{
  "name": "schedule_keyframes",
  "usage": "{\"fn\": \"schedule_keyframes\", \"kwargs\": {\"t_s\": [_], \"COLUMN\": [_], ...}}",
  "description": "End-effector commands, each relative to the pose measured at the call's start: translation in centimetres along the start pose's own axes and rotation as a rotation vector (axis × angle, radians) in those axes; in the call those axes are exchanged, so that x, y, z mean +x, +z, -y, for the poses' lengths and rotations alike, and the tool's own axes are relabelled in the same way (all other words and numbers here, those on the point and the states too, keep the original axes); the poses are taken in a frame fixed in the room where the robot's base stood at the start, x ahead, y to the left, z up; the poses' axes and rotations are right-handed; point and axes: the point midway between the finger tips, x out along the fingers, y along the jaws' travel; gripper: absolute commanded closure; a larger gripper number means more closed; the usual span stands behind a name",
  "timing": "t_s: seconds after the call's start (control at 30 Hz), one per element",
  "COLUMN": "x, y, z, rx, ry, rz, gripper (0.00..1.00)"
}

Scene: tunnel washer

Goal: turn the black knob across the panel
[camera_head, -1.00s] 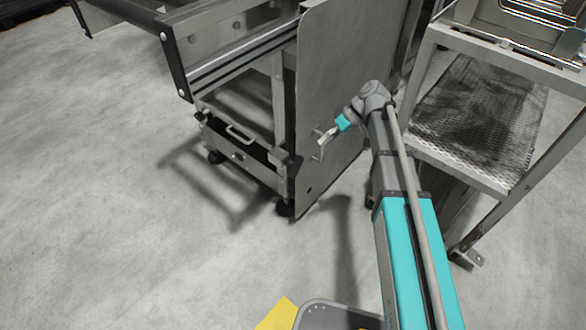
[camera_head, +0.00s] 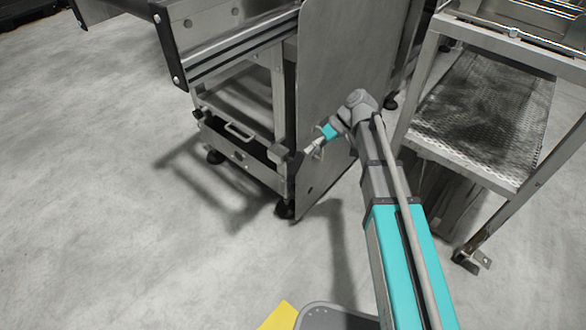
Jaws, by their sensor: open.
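The flat grey panel (camera_head: 340,95) stands upright at the side of the steel machine frame. My gripper (camera_head: 311,151) is at the end of the teal and grey arm, low in front of the panel and close to its left edge. It is small in the picture, with its fingers apart and nothing seen between them. I cannot make out a black knob with certainty. A small dark part shows at the panel's edge just left of my gripper, and whether they touch cannot be told.
A low drawer unit with a bar handle (camera_head: 240,131) sits under the machine, left of the panel. A metal rack with a perforated shelf (camera_head: 480,105) stands at the right, close to my arm. A yellow object (camera_head: 279,317) lies at the bottom. The floor at left is clear.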

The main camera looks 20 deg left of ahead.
Motion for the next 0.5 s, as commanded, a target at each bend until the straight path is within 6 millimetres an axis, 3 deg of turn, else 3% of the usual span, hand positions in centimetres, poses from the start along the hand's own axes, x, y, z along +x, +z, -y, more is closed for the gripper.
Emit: {"fn": "schedule_keyframes", "kwargs": {"t_s": [0.5], "x": [5.8], "y": [0.1], "z": [-0.2], "rx": [-0.001], "ry": [-0.001], "rz": [0.000], "gripper": [0.49]}}
